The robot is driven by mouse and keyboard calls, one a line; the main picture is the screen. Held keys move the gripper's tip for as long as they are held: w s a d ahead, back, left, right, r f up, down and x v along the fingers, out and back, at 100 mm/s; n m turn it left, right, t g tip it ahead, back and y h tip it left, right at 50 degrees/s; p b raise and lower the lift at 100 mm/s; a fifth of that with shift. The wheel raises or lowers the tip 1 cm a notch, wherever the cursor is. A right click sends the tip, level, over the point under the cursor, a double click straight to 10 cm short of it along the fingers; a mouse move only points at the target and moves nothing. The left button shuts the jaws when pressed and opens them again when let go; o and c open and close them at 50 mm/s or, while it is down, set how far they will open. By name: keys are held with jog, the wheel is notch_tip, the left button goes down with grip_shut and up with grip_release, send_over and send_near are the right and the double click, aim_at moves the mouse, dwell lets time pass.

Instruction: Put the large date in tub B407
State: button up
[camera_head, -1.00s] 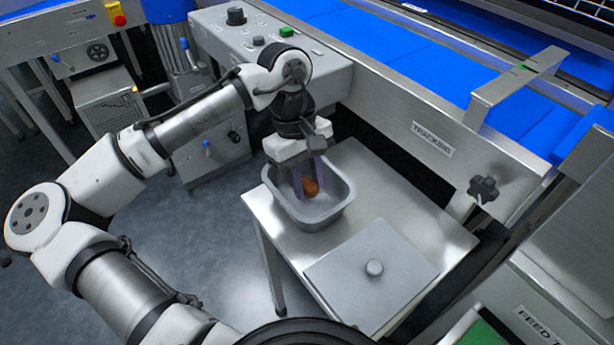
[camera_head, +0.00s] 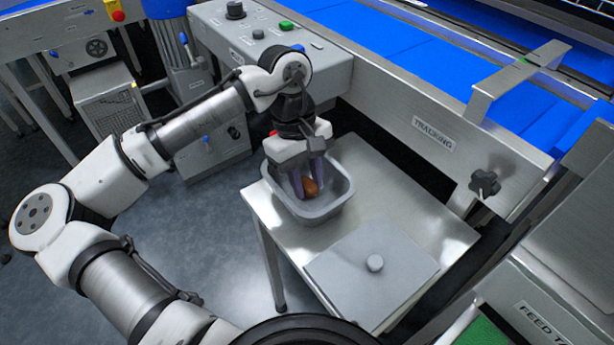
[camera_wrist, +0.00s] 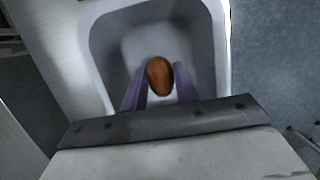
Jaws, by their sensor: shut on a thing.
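A brown date (camera_head: 310,187) is between the purple fingers of my gripper (camera_head: 309,188), which is shut on it. The date also shows in the wrist view (camera_wrist: 159,76), held between the two fingertips (camera_wrist: 160,85). A grey, open tub (camera_head: 335,208) stands on a steel table, and my gripper reaches down into its mouth with the date. The tub also shows in the wrist view (camera_wrist: 98,50) with its floor bare around the date. I cannot tell whether the date touches the floor of the tub. No label on the tub can be read.
The table top to the right of the tub is clear.

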jog(key=shift+f, duration=0.65)
dwell(0.3)
jog(key=o, duration=0.7)
jog(key=shift+r, duration=0.1)
jog(key=p+v, duration=0.1)
jog(key=v, duration=1.2)
jog(key=shift+a+r, duration=0.1)
jog(key=shift+r, duration=0.25)
